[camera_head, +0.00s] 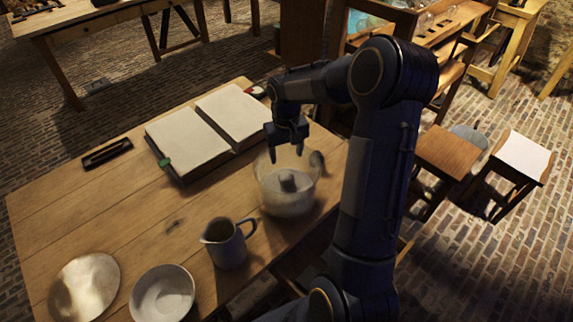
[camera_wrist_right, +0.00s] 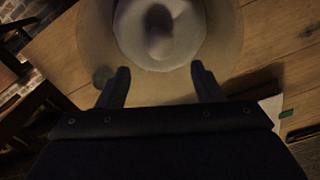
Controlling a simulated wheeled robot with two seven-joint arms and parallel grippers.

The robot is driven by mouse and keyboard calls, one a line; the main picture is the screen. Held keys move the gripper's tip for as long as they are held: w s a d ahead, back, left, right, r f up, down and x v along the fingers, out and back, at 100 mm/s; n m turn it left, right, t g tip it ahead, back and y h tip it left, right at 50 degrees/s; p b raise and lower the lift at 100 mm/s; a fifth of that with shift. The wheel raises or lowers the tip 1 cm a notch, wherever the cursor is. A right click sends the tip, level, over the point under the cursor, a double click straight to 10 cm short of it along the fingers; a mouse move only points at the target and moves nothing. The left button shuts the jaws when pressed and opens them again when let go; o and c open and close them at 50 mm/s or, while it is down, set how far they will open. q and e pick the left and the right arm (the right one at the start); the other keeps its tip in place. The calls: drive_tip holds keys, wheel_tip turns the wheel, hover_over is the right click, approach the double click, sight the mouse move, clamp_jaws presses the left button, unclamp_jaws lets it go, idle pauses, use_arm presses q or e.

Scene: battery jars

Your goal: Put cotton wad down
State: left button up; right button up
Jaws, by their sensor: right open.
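A clear glass jar (camera_head: 287,203) stands near the right edge of the table. A pale mass with a grey, stubby knob (camera_head: 288,183) shows inside it. I cannot tell whether the pale mass is the cotton wad. My right gripper (camera_head: 287,155) points down over the jar's mouth, its fingers apart with nothing visible between them. In the right wrist view the open fingers (camera_wrist_right: 160,70) reach over the near side of the jar, with the pale round mass (camera_wrist_right: 185,50) beyond the tips. My left gripper is not in view.
A small dark round thing (camera_head: 317,160) sits beside the jar. An open book (camera_head: 190,145), a black tray (camera_head: 107,153), a grey jug (camera_head: 227,243), a white bowl (camera_head: 162,294) and a pale plate (camera_head: 85,287) are on the table (camera_head: 130,215). The table's middle is clear.

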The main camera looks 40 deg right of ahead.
drive_tip(key=s+a+r+t+y, duration=0.1)
drive_tip(key=s+a+r+t, duration=0.2)
drive_tip(key=s+a+r, duration=0.7)
drive_tip(key=s+a+r+n+t+y, duration=0.1)
drive_tip(key=s+a+n+t+y, duration=0.1)
drive_tip(key=s+a, duration=0.6)
drive_tip(key=s, duration=0.4)
drive_tip(key=shift+s+r+t+y, duration=0.2)
drive_tip(key=shift+t+y, duration=0.1)
drive_tip(key=shift+y, duration=0.1)
